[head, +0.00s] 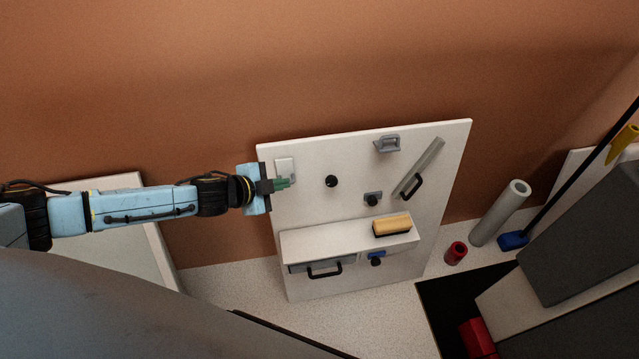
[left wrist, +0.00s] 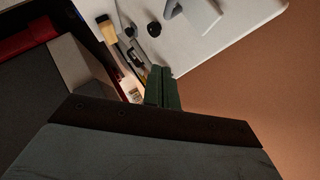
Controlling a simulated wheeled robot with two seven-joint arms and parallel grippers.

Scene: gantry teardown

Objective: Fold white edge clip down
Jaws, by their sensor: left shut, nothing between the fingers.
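The white edge clip (head: 285,166) shows in the head view as a small pale plate at the upper left edge of the white board (head: 350,150). My left gripper (head: 287,183) comes in from the left, just below the clip. Its green fingers are shut with nothing between them. I cannot tell whether the fingertips touch the clip or the board. In the left wrist view the closed fingers (left wrist: 161,86) point toward the board, and a pale flap stands out near the top of the picture. My right gripper is not in view.
The board carries a black knob (head: 331,181), a grey bracket (head: 387,143), a slanted grey bar (head: 424,165) and a shelf with a yellow-topped brush (head: 392,225). A black-handled drawer (head: 324,268) sits under the shelf. A grey tube (head: 500,212) and red cylinder (head: 456,253) stand right.

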